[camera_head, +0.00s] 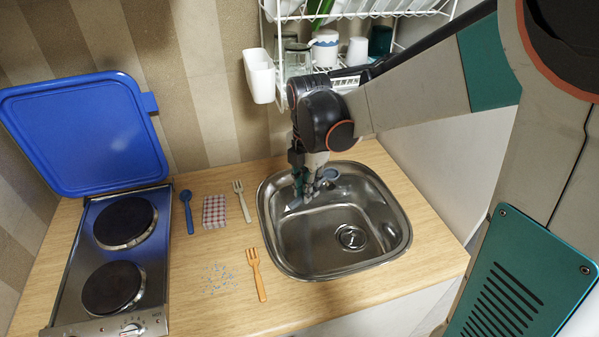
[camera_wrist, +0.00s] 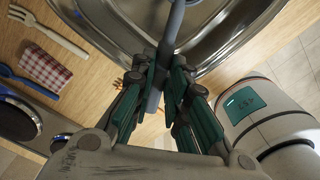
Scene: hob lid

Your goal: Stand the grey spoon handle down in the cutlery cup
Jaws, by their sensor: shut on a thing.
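My gripper (camera_head: 307,190) is over the left back part of the sink, pointing down, and is shut on the grey spoon. In the wrist view the spoon (camera_wrist: 172,32) runs lengthwise between my gripper's fingers (camera_wrist: 165,60), with one end past the top edge of the picture. In the head view the spoon is mostly hidden by the fingers. The cutlery cup seems to be the white cup (camera_head: 261,77) hung on the left end of the dish rack, above and left of my gripper. I cannot see inside it.
The steel sink (camera_head: 390,252) lies below. The wire rack (camera_head: 398,14) holds mugs, glasses and plates.

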